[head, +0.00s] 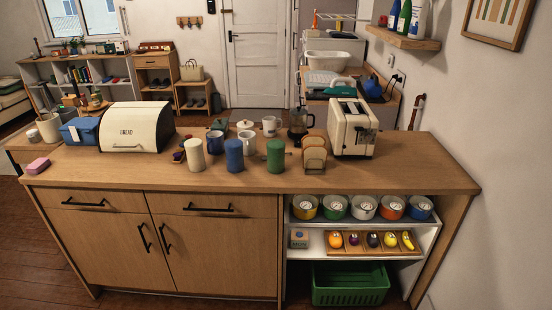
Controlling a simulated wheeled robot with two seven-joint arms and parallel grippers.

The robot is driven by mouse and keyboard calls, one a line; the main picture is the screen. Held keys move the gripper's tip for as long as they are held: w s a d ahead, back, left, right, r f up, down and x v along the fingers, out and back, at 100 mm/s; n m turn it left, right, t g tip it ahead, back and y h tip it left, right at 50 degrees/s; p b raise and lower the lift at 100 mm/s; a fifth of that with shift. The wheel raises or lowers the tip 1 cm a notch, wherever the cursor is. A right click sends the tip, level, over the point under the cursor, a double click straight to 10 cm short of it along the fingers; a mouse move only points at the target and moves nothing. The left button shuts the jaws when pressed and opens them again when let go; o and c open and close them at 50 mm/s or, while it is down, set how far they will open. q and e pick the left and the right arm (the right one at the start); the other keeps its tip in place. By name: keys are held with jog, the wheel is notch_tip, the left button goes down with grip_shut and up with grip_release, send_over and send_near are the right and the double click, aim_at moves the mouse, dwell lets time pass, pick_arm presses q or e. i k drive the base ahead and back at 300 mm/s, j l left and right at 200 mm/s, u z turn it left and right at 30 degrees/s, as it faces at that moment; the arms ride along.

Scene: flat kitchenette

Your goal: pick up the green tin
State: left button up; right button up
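The green tin (275,157) stands upright on the wooden counter (330,178), near its front middle. It is a plain green cylinder. A blue tin (234,157) stands to its left, and a cream tin (195,155) stands further left. The three stand apart in a row. A toast rack (314,155) with bread slices stands to the right of the green tin, with a small gap. Neither of my grippers is in view.
A cream toaster (352,128), a coffee press (299,122) and several mugs, one white (246,143), stand behind the row. A bread bin (137,128) is at left. The counter strip before the tins is clear. Below right are shelves with bowls and a green crate (350,286).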

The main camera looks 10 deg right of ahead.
aim_at(275, 148)
jog(key=i+l+u, duration=0.25)
jog(key=i+l, duration=0.55)
jog(key=i, duration=0.15)
